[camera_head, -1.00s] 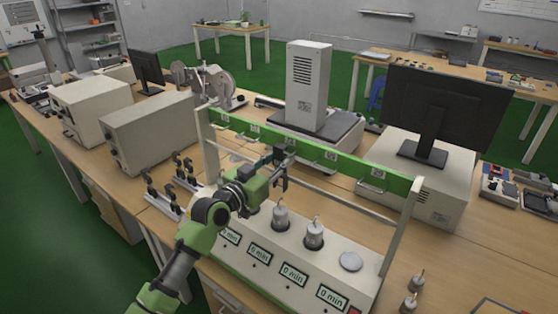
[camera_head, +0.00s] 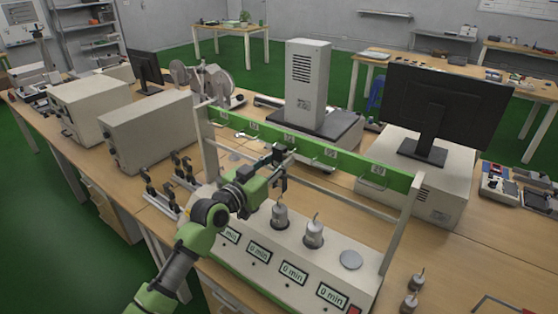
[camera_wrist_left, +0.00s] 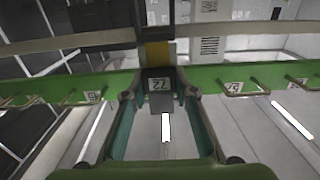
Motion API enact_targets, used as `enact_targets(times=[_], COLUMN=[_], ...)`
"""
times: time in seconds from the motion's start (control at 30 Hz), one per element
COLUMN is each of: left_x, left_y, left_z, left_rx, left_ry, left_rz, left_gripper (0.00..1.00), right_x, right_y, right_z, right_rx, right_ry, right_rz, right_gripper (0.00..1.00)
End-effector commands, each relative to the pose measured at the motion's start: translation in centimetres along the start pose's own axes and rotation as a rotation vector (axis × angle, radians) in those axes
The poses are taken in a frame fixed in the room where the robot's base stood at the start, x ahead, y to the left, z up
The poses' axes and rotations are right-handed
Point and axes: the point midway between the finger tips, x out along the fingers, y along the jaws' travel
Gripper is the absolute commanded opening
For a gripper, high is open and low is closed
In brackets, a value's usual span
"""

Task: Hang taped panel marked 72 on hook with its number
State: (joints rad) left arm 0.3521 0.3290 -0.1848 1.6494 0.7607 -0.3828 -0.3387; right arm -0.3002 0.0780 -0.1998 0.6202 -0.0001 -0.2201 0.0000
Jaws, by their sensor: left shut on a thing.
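My left gripper (camera_head: 281,158) is at the front of the green rail (camera_head: 345,162), near its middle. It is shut on a small dark panel, which is hard to make out in the head view. In the left wrist view, the dark panel with yellow tape (camera_wrist_left: 157,54) shows between the teal fingers, in line with the rail. A white label (camera_wrist_left: 160,84) that seems to read 72 is there too. I cannot tell whether the panel touches a hook. Wire hooks with white number labels show on both sides, one at the right (camera_wrist_left: 240,88). My right gripper is out of view.
A white console with several "0 min" displays (camera_head: 293,272) and metal weights (camera_head: 280,216) stands below the rail. The rail's right post (camera_head: 402,225) rises at the console's end. Behind are a grey tower (camera_head: 308,85) and a black monitor (camera_head: 440,112).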

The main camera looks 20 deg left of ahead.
Motion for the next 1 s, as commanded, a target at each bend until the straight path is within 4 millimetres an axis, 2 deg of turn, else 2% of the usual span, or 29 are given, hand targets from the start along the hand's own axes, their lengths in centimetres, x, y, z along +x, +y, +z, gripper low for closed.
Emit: enact_targets(times=[0.37,0.4,0.47,0.83,1.0], left_x=[0.0,0.0,0.0,-0.1,-1.6], left_y=[0.0,0.0,0.0,0.0,0.0], left_z=[0.3,0.3,0.3,0.5,0.6], left_rx=[0.001,0.001,0.001,0.000,0.000], left_ry=[0.002,0.002,0.002,-0.001,-0.002], left_rz=[0.000,0.000,0.000,0.000,0.000], left_gripper=[0.02,0.29,0.45,0.46,0.46], right_x=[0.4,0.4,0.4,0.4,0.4], right_y=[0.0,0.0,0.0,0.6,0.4], right_z=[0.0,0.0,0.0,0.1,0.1], right_rx=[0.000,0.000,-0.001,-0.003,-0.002], right_ry=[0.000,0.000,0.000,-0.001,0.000], right_rz=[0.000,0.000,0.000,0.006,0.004], right_gripper=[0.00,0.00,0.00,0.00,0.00])
